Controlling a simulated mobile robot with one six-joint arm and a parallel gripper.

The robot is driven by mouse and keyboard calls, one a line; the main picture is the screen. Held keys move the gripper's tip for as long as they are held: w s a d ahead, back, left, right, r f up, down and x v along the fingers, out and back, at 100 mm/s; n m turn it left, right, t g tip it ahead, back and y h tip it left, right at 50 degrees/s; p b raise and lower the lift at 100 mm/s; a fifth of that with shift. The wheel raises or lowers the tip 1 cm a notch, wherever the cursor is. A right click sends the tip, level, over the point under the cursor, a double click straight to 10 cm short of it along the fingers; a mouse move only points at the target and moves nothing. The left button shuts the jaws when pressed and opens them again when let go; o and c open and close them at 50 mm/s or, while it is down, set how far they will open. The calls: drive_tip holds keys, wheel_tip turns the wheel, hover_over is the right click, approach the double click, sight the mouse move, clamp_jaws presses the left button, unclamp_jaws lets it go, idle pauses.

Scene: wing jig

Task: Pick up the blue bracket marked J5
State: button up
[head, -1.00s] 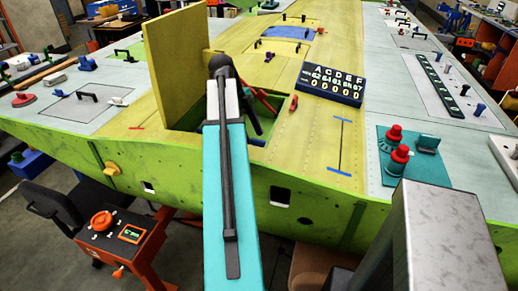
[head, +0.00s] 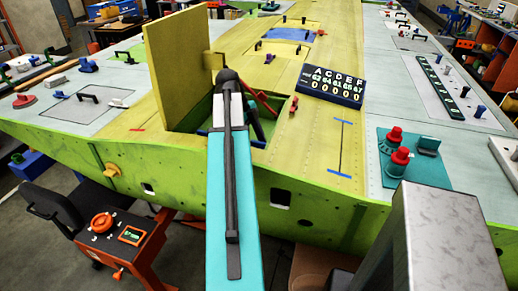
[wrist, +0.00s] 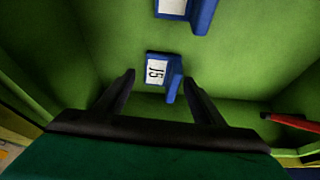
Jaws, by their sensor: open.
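The blue bracket marked J5 (wrist: 172,82) shows in the wrist view, with a white label reading J5 on its face. It is inside a green-walled bay (wrist: 80,50). My gripper (wrist: 158,84) is open, with its two dark fingers apart on either side of the bracket's lower part in the picture. I cannot tell whether the bracket is between the fingers in depth or still beyond them. In the head view my arm reaches into the open bay of the wing and hides most of its inside; the bracket does not show there.
A second blue bracket (wrist: 192,12) with a white label is cut off at the top of the wrist view. A red part (wrist: 290,122) is at the right. In the head view a raised yellow panel (head: 178,65) stands at the bay's left, and a counter board (head: 331,86) lies right.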

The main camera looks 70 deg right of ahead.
drive_tip(key=c, duration=1.1)
drive_tip(key=shift+r, duration=0.15)
drive_tip(key=shift+c, duration=0.2)
drive_tip(key=shift+r+b, duration=0.3)
drive_tip(key=shift+r, duration=1.1)
wheel_tip(320, 180, up, 15)
drive_tip(key=p, duration=1.4)
drive_tip(key=shift+f, duration=0.1)
